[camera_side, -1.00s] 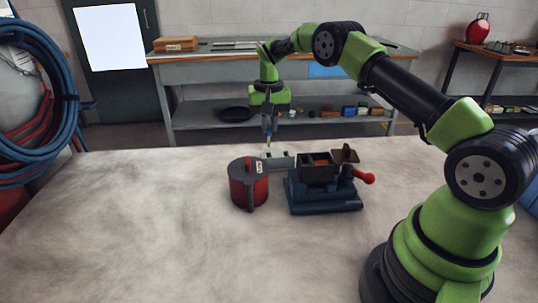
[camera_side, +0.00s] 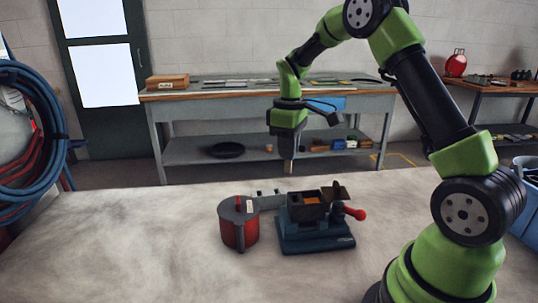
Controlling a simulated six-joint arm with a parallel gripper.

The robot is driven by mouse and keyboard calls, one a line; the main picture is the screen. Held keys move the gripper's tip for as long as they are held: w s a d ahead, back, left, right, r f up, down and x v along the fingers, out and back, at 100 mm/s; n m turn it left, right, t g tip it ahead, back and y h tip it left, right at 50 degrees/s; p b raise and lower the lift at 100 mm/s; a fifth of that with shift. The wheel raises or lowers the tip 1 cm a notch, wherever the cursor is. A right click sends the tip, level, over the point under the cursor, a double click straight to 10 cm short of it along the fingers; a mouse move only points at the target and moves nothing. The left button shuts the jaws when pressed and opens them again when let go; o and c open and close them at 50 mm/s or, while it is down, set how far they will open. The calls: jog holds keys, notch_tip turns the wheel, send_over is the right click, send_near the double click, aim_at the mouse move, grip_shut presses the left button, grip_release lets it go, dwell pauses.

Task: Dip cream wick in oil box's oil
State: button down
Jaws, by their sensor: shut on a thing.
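The oil box (camera_side: 308,213) is a dark open box on a blue base, with its lid raised at the right and a red-knobbed handle. Orange-brown oil (camera_side: 311,201) shows inside it. My gripper (camera_side: 288,166) points down above and slightly left of the box, clear of it in the picture. It is shut on a small pale piece, the cream wick (camera_side: 288,170), whose outline is hard to make out. I cannot tell the exact height or depth of the wick over the box.
A low grey holder (camera_side: 267,198) lies behind the can. The pale tabletop (camera_side: 130,240) is clear at left and front. A workbench (camera_side: 220,95) stands behind.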

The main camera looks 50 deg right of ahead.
jog(key=s+a+f+n, duration=0.1)
jog(key=s+n, duration=0.5)
jog(key=s, duration=0.1)
jog(key=shift+a+f, duration=0.25)
jog(key=shift+a, duration=0.05)
jog(key=shift+s+f, duration=0.1)
jog(key=shift+f, duration=2.7)
dwell(4.2)
